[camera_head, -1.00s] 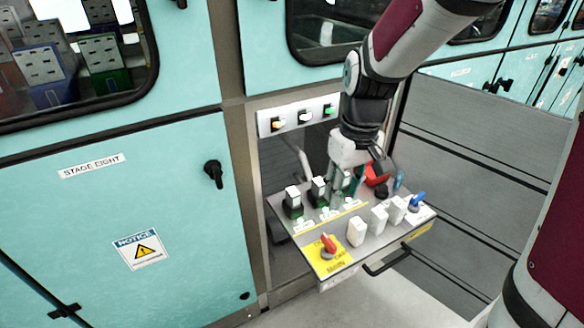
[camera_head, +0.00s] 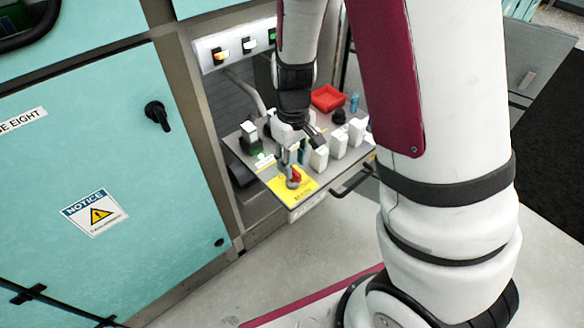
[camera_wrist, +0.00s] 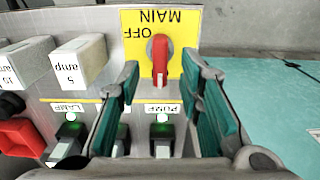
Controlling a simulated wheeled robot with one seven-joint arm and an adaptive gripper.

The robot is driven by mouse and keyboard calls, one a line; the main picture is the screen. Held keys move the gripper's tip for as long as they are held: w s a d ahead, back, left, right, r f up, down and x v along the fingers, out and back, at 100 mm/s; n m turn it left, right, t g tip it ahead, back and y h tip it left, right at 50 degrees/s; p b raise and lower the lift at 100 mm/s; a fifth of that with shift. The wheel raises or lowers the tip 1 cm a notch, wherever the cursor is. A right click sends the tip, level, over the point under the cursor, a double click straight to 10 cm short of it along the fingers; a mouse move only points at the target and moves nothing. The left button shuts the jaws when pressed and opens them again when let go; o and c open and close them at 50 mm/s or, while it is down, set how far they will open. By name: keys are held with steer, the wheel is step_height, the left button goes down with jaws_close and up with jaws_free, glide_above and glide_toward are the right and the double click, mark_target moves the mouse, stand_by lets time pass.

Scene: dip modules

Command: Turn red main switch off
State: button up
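The red main switch (camera_head: 296,175) sits on a yellow plate (camera_head: 277,184) at the front left corner of the control panel. In the wrist view the red main switch (camera_wrist: 160,58) lies lengthwise between my fingers, near their tips. The yellow plate (camera_wrist: 184,62) shows MAIN and OFF upside down, with OFF left of the switch. My gripper (camera_head: 291,166) points down over the switch. In the wrist view my gripper (camera_wrist: 168,76) is open, its teal-padded fingers on either side of the lever. I cannot tell whether either finger touches it.
White amp-labelled blocks (camera_wrist: 78,60) stand beside the plate. PUMP and LAMP switches with green lights lie below them in the wrist view. A red tray (camera_head: 328,98) sits at the panel's back. A black handle (camera_head: 352,181) juts from the panel's front edge.

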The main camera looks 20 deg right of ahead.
steer(key=shift+f, duration=1.35)
steer(key=shift+c, duration=0.3)
jaws_close()
